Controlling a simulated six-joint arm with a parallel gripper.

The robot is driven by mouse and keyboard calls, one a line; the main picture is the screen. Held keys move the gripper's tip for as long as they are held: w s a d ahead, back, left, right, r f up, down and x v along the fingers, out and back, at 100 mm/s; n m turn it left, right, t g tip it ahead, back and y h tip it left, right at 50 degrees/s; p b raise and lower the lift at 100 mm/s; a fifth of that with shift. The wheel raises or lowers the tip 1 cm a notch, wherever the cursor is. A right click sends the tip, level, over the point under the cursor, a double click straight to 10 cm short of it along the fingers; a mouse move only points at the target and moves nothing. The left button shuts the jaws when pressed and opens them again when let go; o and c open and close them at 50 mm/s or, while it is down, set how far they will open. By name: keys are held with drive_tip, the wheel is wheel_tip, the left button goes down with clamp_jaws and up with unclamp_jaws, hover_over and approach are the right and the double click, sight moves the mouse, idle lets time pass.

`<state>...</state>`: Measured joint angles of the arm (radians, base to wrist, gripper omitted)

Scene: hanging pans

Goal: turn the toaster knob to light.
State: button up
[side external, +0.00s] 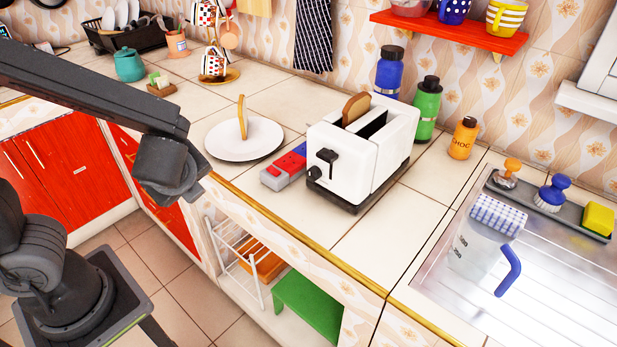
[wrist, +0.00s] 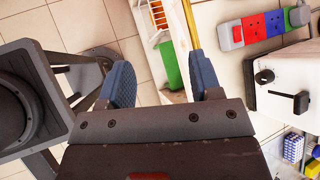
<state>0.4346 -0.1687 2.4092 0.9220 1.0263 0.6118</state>
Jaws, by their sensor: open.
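The white toaster (side external: 345,150) stands on the tiled counter with a slice of bread (side external: 356,108) in one slot. Its small black knob (side external: 314,173) is on the front face, below and beside the black lever (side external: 327,157). In the wrist view the toaster (wrist: 292,78) is at the right edge, with the knob (wrist: 264,76) and lever (wrist: 290,97) visible. I cannot make out the knob's setting. My gripper (wrist: 163,80) is open and empty, its blue-padded fingers apart over the counter's front edge and floor, left of the toaster. Its fingers cannot be made out in the side view.
A multicoloured socket strip (side external: 284,167) lies left of the toaster. A white plate (side external: 231,147) with upright bread is farther left. Blue (side external: 389,72) and green (side external: 427,105) bottles stand behind. Counter in front of the toaster is clear; the sink (side external: 463,270) is at right.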

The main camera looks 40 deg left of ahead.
drive_tip(key=w+d+f+m+t+y, duration=0.1)
drive_tip(key=w+d+f+m+t, duration=0.25)
drive_tip(key=m, duration=0.65)
drive_tip(key=m+t+h, duration=0.4)
drive_tip(key=m+t, duration=0.2)
drive_tip(key=m, duration=0.8)
approach(310, 176)
drive_tip(key=x, duration=0.9)
drive_tip(key=c, duration=0.9)
